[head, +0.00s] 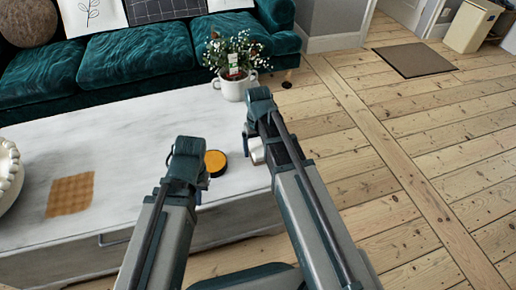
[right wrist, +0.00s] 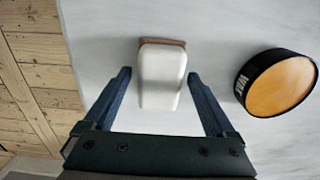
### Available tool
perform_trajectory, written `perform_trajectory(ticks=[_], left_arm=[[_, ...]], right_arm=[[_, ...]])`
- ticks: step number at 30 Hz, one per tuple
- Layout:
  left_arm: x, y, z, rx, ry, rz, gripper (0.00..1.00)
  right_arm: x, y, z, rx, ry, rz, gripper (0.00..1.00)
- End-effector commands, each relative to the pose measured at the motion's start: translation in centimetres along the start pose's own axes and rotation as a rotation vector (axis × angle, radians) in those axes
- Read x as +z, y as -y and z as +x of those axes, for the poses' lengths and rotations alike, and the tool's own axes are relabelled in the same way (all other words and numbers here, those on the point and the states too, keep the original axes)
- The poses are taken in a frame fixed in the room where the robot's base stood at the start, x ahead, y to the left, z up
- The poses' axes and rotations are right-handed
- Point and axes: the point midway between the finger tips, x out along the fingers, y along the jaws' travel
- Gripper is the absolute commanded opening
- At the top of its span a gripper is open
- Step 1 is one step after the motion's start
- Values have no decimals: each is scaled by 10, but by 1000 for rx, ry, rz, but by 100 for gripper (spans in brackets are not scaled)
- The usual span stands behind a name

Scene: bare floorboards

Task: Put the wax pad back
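A white rounded block with a brown edge (right wrist: 161,78), which may be the wax pad, is on the white table top (head: 130,150). In the right wrist view it lies between the fingers of my right gripper (right wrist: 159,74), which is open with a gap on each side. The block also shows in the head view (head: 257,151), partly hidden by my right arm. A round black tin (right wrist: 277,83) with an orange top and white lettering stands beside it, also seen in the head view (head: 215,162). My left gripper (head: 203,180) is near the tin; its fingers are mostly hidden.
A tan checked cloth (head: 70,194) lies flat on the table. A white bowl (head: 8,175) is at the left edge. A potted plant (head: 233,85) stands at the far edge, before a teal sofa (head: 140,55). Open floorboards (head: 400,150) lie to the right.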

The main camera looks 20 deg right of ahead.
Motion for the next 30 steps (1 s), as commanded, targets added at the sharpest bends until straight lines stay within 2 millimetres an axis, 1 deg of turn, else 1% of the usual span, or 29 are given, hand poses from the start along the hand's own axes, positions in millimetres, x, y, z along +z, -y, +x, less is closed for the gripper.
perform_trajectory(ticks=[9, 14, 20, 30], left_arm=[[0, 0, -1, 0, 0, 0, 0], [0, 1, -7, -1, 0, -1, 0], [2, 3, -26, -2, 1, -4, 0], [5, 7, -76, 5, 2, -7, 0]], right_arm=[[0, 0, -1, 0, 0, 0, 92], [0, 0, -7, 0, 0, 0, 92], [0, 0, -26, 0, 0, 0, 92], [0, 0, -76, 0, 0, 0, 92]])
